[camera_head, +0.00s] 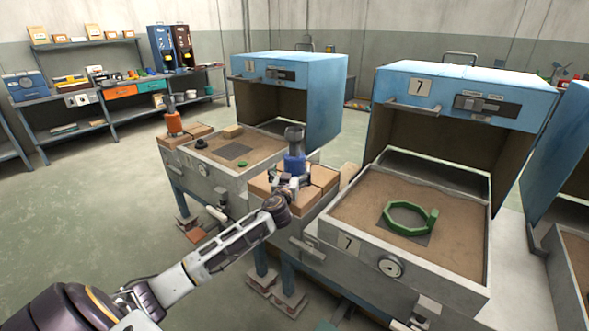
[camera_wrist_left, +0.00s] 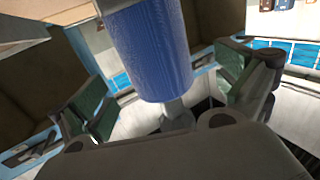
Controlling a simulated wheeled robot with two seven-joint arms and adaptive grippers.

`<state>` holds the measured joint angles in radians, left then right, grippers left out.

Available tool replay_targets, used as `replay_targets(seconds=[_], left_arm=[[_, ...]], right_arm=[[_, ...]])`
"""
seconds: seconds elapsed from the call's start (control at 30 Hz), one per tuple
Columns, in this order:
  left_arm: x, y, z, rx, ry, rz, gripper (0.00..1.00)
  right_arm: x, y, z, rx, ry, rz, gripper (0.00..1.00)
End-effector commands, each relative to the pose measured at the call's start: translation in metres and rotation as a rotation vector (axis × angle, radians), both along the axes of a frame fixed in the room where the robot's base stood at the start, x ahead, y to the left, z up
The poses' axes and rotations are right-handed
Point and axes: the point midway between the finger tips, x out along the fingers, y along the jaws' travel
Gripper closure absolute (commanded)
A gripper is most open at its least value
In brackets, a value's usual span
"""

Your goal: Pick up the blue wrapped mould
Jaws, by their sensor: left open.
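The blue wrapped mould (camera_head: 294,161) stands upright on tan bricks between two furnaces, with a dark grey cup-like top above its blue band. My left gripper (camera_head: 291,181) is at the mould's lower part, on its near side. In the left wrist view the blue mould (camera_wrist_left: 150,55) is a large cylinder between the two spread green-padded fingers of the gripper (camera_wrist_left: 165,88). Gaps show between the mould and both fingers. The mould's base is partly hidden by the gripper in the head view. My right gripper is not in view.
A sand tray (camera_head: 345,205) with a green ring (camera_head: 408,216) lies right, before an open blue furnace (camera_head: 455,95). Another sand tray (camera_head: 212,152) lies left. An orange-banded mould (camera_head: 174,122) stands on bricks further left. The floor at left is clear.

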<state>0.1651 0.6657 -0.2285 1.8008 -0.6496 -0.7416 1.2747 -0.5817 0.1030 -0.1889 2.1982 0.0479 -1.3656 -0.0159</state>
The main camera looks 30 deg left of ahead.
Motion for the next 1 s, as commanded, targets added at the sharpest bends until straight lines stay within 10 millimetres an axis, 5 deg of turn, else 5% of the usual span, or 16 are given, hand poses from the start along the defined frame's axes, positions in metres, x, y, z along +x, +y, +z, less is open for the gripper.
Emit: replay_targets(seconds=[0.57, 1.0], left_arm=[[0.004, 0.001, 0.000, 0.000, 0.000, 0.000, 0.00], [0.027, 0.009, 0.005, 0.001, -0.001, 0.000, 0.00]], right_arm=[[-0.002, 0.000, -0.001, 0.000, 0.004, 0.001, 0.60], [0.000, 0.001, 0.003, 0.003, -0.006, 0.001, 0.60]])
